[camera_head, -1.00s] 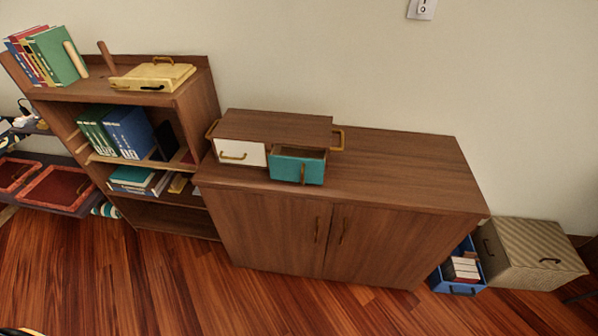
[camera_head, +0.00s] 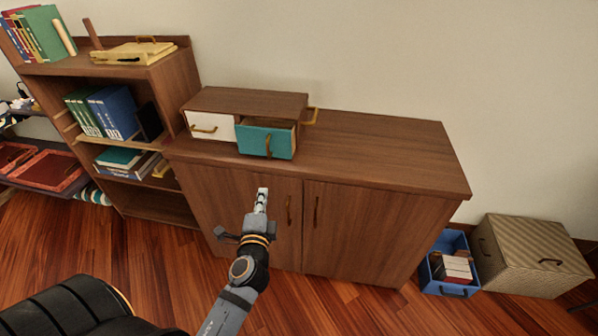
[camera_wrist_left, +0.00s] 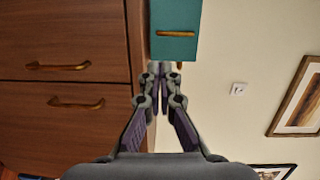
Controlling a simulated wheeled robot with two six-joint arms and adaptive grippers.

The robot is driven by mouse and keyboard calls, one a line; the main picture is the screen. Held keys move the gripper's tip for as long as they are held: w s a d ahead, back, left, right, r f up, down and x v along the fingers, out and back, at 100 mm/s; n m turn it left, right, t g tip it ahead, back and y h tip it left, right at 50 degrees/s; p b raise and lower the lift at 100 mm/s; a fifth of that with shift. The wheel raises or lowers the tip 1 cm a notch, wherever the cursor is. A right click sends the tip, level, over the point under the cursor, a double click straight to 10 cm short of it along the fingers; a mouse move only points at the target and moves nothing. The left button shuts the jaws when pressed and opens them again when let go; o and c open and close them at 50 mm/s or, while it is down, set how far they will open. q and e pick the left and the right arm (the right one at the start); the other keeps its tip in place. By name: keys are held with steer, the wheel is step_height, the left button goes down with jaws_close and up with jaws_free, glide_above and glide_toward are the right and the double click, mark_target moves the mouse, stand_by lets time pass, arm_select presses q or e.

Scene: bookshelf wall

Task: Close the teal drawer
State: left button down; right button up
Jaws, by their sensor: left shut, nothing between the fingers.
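The teal drawer (camera_head: 266,141) is pulled partly out of the right half of a small wooden drawer box (camera_head: 245,101) on top of the cabinet. Its front has a brass handle (camera_head: 268,145). In the left wrist view the teal front (camera_wrist_left: 175,40) is just beyond my fingertips, with its handle showing. My left gripper (camera_head: 262,194) is shut and empty, in front of the cabinet and below the drawer in the head view. I cannot tell the exact gap to the teal front. My right gripper is not in view.
A closed white drawer (camera_head: 211,127) sits left of the teal one. The wooden cabinet (camera_head: 375,150) has free top space to the right. A bookshelf (camera_head: 177,85) stands at the left. A blue bin (camera_head: 437,271) and a woven box (camera_head: 530,256) stand on the floor at right.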

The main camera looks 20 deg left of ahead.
arm_select(q)
step_height(320, 180, up, 2)
steer(key=p, duration=0.3)
glide_toward(273, 145)
steer(key=w+a, duration=0.2)
steer(key=shift+w+a+f+t, duration=0.2)
steer(key=shift+w+a+t, duration=0.1)
steer(key=shift+w, duration=0.05)
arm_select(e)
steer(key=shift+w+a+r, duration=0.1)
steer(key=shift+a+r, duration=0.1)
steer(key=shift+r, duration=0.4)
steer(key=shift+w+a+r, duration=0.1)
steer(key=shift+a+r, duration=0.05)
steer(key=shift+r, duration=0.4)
arm_select(q)
steer(key=shift+w+b, duration=0.1)
steer(key=shift+b, duration=0.2)
steer(key=x, duration=0.2)
steer(key=b+x, duration=0.1)
steer(key=d+x, duration=0.1)
steer(key=x, duration=0.1)
steer(key=shift+w+a+f+b, duration=0.1)
steer(key=shift+w+a+b, duration=0.1)
steer(key=shift+w+b, duration=0.25)
steer(key=shift+w+a, duration=0.1)
steer(key=shift+w, duration=0.3)
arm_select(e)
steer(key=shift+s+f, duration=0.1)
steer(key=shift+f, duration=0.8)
